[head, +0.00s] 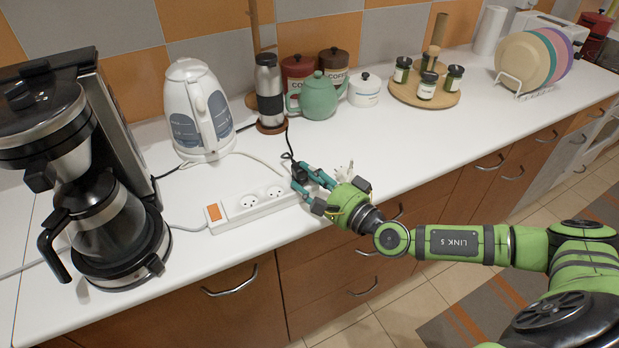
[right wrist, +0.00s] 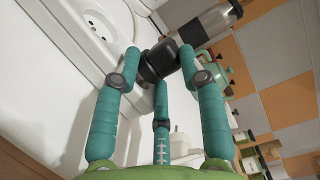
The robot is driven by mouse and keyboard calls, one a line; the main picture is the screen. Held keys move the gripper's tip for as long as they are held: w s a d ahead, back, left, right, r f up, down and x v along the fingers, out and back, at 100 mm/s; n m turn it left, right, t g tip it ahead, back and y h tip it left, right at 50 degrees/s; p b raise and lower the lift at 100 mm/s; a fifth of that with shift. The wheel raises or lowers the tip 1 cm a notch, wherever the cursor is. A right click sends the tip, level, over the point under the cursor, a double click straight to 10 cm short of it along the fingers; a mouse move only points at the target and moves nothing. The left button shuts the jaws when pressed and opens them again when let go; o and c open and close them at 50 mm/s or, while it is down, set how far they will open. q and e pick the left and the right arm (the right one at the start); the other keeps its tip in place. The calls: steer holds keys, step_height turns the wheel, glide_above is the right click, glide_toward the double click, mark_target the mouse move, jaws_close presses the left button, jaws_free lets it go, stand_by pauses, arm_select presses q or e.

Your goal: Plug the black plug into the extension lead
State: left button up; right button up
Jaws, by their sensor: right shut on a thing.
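The black plug (head: 289,178) is held between the fingers of my right gripper (head: 308,182), above or at the right end of the white extension lead (head: 232,217). Its black cord runs up and back from it. In the right wrist view the teal fingers close around the plug (right wrist: 158,62), with the lead (right wrist: 82,38) just beside it. I cannot tell whether its pins touch or enter a socket. Two sockets show bare in the head view; the lead's right end is partly hidden by the gripper. My left gripper is not in view.
A coffee maker (head: 100,215) stands left of the lead and a white kettle (head: 197,115) behind it. A steel flask (head: 269,95), a green teapot (head: 318,98) and canisters stand at the back. A white plug-like piece (head: 345,171) shows behind my gripper.

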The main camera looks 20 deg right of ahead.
steer(key=shift+s+f, duration=0.1)
steer(key=shift+f, duration=0.2)
steer(key=o, duration=1.2)
steer(key=shift+s+a+f, duration=0.1)
steer(key=shift+f, duration=0.15)
steer(key=r+p, duration=0.2)
steer(key=r, duration=0.1)
steer(key=shift+d+p, duration=0.2)
steer(key=shift+p, duration=0.1)
steer(key=shift+w+a+r+p, duration=0.1)
steer(key=shift+w+r+p, duration=0.1)
steer(key=shift+r+p, duration=1.65)
